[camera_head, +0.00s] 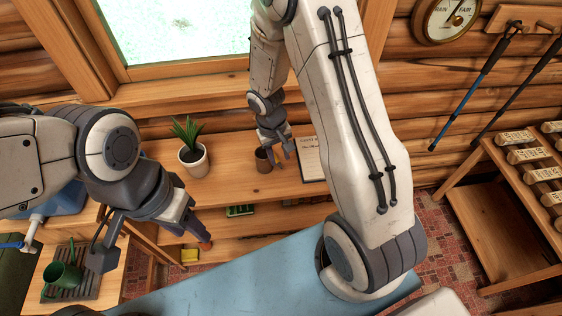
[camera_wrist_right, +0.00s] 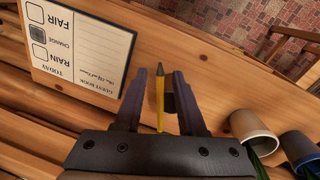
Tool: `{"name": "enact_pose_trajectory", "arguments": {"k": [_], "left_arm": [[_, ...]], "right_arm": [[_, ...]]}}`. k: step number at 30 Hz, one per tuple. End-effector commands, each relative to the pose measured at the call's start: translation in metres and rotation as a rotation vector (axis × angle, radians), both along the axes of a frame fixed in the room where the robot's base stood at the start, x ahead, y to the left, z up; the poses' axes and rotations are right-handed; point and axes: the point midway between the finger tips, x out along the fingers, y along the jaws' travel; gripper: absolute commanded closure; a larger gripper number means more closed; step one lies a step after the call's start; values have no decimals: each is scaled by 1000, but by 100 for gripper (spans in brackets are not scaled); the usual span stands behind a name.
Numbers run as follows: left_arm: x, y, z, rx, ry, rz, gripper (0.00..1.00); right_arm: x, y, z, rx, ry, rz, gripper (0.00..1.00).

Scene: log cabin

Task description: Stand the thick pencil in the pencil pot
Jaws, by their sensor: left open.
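In the right wrist view, the yellow pencil (camera_wrist_right: 160,98) with a dark tip lies lengthwise between the fingers of my right gripper (camera_wrist_right: 161,85). Its tip points away from my wrist. I cannot tell whether the fingers touch it. The dark brown pencil pot (camera_wrist_right: 169,98) shows behind the pencil, partly hidden by the finger on the right. In the head view, the pot (camera_head: 263,159) stands on the wooden bench, just left of my right gripper (camera_head: 276,151). The pencil cannot be made out there. My left gripper (camera_head: 158,246) is open and empty, low at the left, away from the pot.
A potted plant (camera_head: 194,163) stands left of the pot. A guest book board (camera_head: 313,160) lies to its right. A shelf (camera_head: 262,231) is below the bench top. A green watering can (camera_head: 66,275) sits at the lower left. A side table with wooden blocks is at the right.

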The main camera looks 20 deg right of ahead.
Motion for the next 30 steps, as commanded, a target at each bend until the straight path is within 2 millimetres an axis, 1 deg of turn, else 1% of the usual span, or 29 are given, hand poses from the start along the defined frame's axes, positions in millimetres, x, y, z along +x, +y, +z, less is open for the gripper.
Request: {"name": "enact_pose_trajectory", "arguments": {"k": [1, 6, 9, 13, 14, 17, 20, 21, 23, 24, 26, 27, 30], "left_arm": [[0, 0, -2, 0, 0, 0, 54], [0, 0, -6, 1, 1, 0, 54], [0, 0, -8, 1, 1, 0, 54], [0, 0, -9, 1, 1, 0, 54], [0, 0, -9, 1, 1, 0, 54], [0, 0, -9, 1, 1, 0, 54], [0, 0, -8, 1, 1, 0, 54], [0, 0, -8, 1, 1, 0, 54], [0, 0, -8, 0, 0, 0, 54], [0, 0, -8, 0, 0, -1, 54], [0, 0, -9, 0, 0, -1, 54], [0, 0, -9, 0, 0, 0, 54], [0, 0, -9, 0, 0, 0, 54]], "right_arm": [[1, 2, 13, 0, -6, 1, 60], [1, 7, 46, 1, -6, 1, 60], [1, 8, 60, 1, -3, 0, 60], [-1, 11, 72, 1, -1, 3, 60], [-2, 14, 75, 2, -2, 9, 60], [-13, 35, 93, 14, -7, 63, 60], [-43, 73, 121, 43, -15, 173, 60], [-60, 89, 133, 60, -17, 227, 60], [-88, 111, 149, 86, -16, 311, 60], [-107, 122, 157, 105, -15, 366, 60], [-135, 136, 167, 134, -10, 443, 60], [-153, 142, 173, 151, -5, 491, 60], [-187, 151, 181, 188, 4, 582, 60]]}}
